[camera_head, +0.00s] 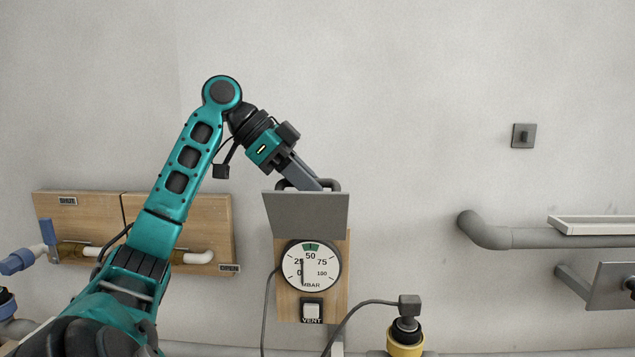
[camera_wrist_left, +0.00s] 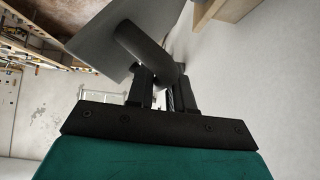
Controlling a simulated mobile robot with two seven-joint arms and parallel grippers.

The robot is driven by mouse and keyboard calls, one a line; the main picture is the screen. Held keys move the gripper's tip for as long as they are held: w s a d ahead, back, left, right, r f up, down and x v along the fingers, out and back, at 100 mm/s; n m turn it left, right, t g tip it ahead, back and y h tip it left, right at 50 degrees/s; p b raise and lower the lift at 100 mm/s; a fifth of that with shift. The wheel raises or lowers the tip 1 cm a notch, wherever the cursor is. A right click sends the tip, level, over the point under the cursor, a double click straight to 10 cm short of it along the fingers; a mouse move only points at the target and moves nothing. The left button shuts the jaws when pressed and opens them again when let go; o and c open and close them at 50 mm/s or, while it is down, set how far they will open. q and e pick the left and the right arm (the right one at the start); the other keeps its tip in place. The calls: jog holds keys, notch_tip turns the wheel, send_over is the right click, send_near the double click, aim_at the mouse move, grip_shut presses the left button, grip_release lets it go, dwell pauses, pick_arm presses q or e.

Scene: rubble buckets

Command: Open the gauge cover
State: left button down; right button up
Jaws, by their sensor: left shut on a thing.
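The gauge cover (camera_head: 306,215) is a grey flat plate, swung up above the round gauge (camera_head: 311,265). The white dial with its green band and needle is in plain sight below it. My left gripper (camera_head: 318,187) comes from above and is shut on the dark handle (camera_head: 333,185) at the plate's top. In the left wrist view, the fingers (camera_wrist_left: 160,92) close on the thick dark handle (camera_wrist_left: 148,48), with the grey cover plate (camera_wrist_left: 100,38) beyond it. The fingertips are partly hidden by the handle. My right gripper is not in view.
Below the gauge is a vent switch (camera_head: 312,311) on the wooden board (camera_head: 287,305). A cable runs to a black and yellow fitting (camera_head: 406,338). Grey pipe (camera_head: 520,238) and a white tray (camera_head: 590,225) are at right; a wooden pipe panel (camera_head: 205,215) is at left.

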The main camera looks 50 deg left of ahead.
pick_arm(q)
jog(key=shift+w+a+f, duration=0.1)
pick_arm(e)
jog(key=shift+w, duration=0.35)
pick_arm(q)
jog(key=c, duration=1.1)
grip_release()
jog(key=b+v, duration=0.1)
jog(key=v, duration=1.2)
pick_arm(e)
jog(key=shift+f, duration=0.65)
pick_arm(q)
jog(key=shift+w+a, duration=0.1)
jog(key=shift+w, duration=0.05)
